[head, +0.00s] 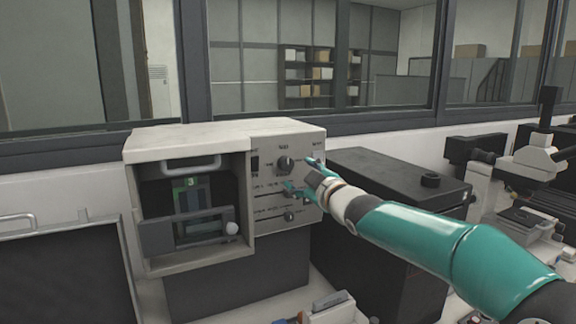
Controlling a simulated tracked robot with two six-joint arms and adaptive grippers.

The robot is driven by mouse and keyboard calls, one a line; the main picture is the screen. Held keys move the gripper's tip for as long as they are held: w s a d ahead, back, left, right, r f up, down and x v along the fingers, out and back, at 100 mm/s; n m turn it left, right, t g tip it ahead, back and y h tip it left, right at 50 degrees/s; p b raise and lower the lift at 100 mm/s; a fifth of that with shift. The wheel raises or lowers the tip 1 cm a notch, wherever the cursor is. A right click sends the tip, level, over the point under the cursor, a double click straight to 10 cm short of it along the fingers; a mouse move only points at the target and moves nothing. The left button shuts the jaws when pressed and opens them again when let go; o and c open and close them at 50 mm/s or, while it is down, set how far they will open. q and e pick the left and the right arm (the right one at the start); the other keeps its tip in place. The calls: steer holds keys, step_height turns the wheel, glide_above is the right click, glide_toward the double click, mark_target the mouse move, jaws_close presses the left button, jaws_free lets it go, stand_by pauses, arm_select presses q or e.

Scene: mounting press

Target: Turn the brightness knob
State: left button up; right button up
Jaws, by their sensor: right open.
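The mounting press is a pale box (185,137) with a control panel (262,206) on its right front. A large dark round knob (284,164) sits high on the panel, and a smaller knob (290,216) sits low. The labels are too small to read, so I cannot tell which knob is the brightness knob. My right gripper (299,175) is open in front of the panel, its fingers spread near the right side of the large knob. The fingers hide part of the panel's middle. I cannot tell whether they touch it. My left gripper is out of view.
A black box (390,172) stands close right of the press, under my right arm. A microscope (540,158) is farther right.

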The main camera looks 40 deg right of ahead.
mark_target(288, 166)
steer(key=p+x, duration=0.2)
steer(key=x, duration=0.5)
steer(key=c, duration=1.1)
